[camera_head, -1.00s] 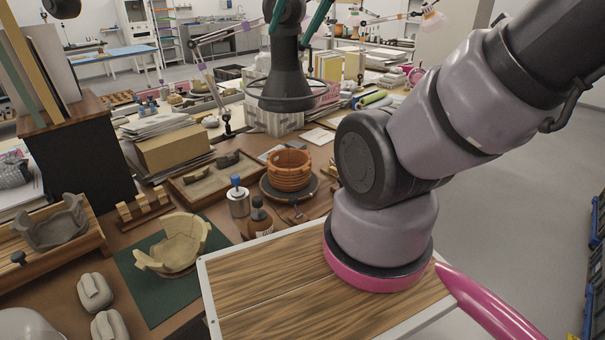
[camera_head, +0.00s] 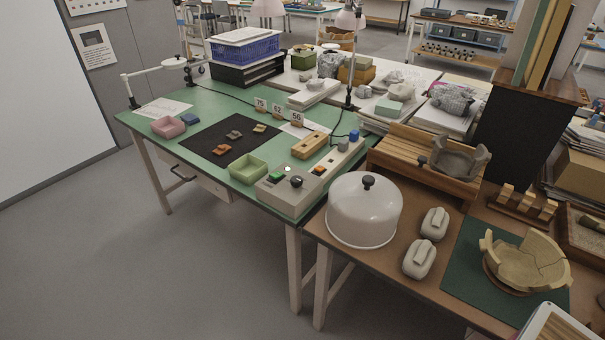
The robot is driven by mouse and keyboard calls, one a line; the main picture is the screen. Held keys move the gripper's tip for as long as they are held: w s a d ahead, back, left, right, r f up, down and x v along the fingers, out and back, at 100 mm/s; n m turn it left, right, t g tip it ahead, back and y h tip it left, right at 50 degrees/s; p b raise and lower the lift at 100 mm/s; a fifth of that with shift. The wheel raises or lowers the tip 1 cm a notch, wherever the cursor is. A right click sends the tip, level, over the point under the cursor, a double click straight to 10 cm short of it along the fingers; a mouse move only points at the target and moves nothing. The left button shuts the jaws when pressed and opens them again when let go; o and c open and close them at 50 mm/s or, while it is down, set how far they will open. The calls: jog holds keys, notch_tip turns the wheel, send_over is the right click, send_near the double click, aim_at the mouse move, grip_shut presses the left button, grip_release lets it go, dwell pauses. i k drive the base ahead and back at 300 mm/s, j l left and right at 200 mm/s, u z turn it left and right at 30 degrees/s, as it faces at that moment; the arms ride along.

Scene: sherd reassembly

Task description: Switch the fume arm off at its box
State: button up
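The fume arm is not in this view. I cannot tell whether either is the fume arm's box; any labels are too small to read. My gripper is not in view.
A white domed cover (camera_head: 364,212) stands on the brown table (camera_head: 330,236), right of the control box. A green tray (camera_head: 248,167) and a black mat (camera_head: 216,143) with sherds lie left of the box. Open grey floor (camera_head: 150,270) lies in front of the green table (camera_head: 160,108).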

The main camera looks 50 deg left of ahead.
aim_at(277, 175)
jog(key=u, duration=2.4)
jog(key=i+j+z, duration=0.1)
jog(key=i+j, duration=0.9)
